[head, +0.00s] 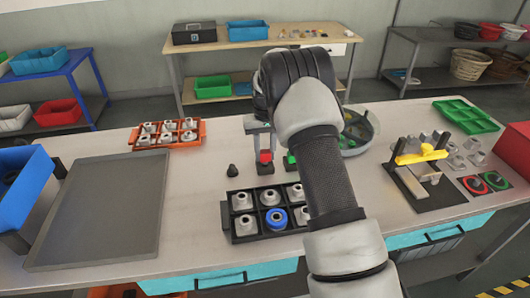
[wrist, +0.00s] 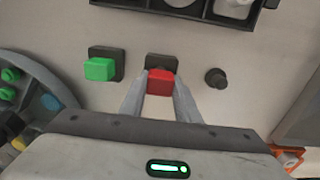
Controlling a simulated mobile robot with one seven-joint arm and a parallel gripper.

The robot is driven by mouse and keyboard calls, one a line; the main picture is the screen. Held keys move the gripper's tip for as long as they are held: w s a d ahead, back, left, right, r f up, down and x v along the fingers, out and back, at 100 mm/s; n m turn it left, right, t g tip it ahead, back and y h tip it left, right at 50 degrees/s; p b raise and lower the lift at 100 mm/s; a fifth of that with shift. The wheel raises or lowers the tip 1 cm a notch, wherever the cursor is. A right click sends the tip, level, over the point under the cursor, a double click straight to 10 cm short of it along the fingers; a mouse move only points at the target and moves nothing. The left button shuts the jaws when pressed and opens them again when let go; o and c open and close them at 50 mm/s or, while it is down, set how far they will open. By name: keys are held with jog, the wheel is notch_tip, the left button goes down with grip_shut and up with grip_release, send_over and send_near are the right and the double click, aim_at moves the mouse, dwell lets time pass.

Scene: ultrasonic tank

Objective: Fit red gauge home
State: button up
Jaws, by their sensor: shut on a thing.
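The red gauge (head: 265,156) is a small red block. It also shows between my fingertips in the wrist view (wrist: 160,83). My gripper (wrist: 160,88) is shut on it, one finger on each side, pointing down at the table. A dark square base (wrist: 159,60) lies at the red gauge, partly hidden by it. I cannot tell whether the gauge is seated in that base or just above it. A green block (wrist: 99,69) stands on a similar dark base to the left in the wrist view; in the head view my arm partly covers it.
A small dark knob (wrist: 215,77) stands beside the red gauge. A black tray (head: 232,235) of metal parts is near the front edge. A round basin (head: 372,128), partly behind my arm, and a yellow-topped fixture (head: 420,152) are to the right. A flat grey mat (head: 100,210) lies left.

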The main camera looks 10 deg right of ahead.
aim_at(265, 152)
jog(key=shift+f+b, duration=0.8)
jog(key=shift+f, duration=0.3)
dwell(3.5)
jog(key=o, duration=1.1)
jog(key=shift+o, duration=0.2)
notch_tip(265, 152, up, 17)
jog(key=shift+r, duration=0.2)
